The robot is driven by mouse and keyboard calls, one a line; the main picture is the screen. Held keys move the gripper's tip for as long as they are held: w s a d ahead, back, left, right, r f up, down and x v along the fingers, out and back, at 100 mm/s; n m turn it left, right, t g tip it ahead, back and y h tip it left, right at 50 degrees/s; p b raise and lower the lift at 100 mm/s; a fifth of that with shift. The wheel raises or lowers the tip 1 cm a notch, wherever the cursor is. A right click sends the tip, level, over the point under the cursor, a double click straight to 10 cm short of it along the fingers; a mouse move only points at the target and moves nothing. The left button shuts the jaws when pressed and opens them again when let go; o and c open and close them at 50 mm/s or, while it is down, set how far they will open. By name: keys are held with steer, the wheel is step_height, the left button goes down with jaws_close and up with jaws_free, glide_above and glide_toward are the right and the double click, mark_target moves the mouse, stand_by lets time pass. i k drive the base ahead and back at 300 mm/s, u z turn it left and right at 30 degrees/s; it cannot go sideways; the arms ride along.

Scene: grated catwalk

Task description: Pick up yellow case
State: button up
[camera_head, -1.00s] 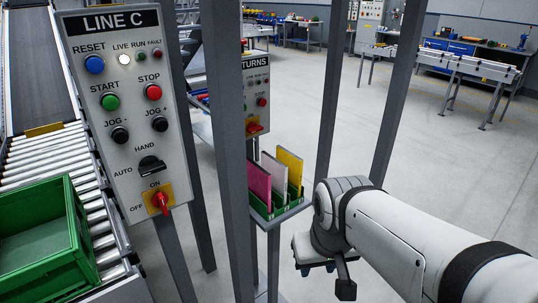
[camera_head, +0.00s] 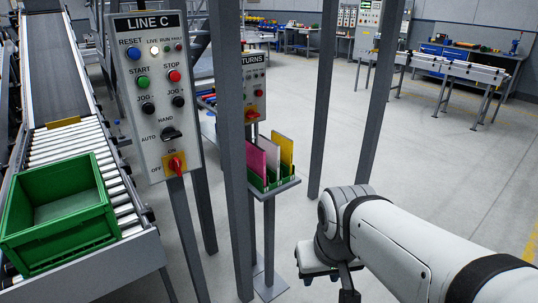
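The yellow case (camera_head: 287,152) is a thin upright panel standing in a green slotted rack (camera_head: 257,182). It is the rightmost of three, beside a white case (camera_head: 271,158) and a pink case (camera_head: 254,160). The rack sits on a small grey shelf on a post. My gripper (camera_head: 333,285) is at the lower middle of the head view, below and to the right of the rack and apart from it. Its fingers are partly cut off by the frame edge, so I cannot tell whether it is open or shut.
Grey uprights (camera_head: 230,150) stand left of the rack, and more posts (camera_head: 325,100) stand behind it. The LINE C panel (camera_head: 160,100) and a green crate (camera_head: 58,237) on a roller conveyor (camera_head: 75,143) are at left. Open floor (camera_head: 440,150) lies to the right.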

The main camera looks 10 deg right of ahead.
mark_target(287, 143)
steer(key=u, duration=0.25)
steer(key=k, duration=0.4)
steer(key=z, duration=1.05)
steer(key=i, duration=1.35)
steer(key=u, duration=0.35)
steer(key=i, duration=1.3)
steer(key=u, duration=0.9)
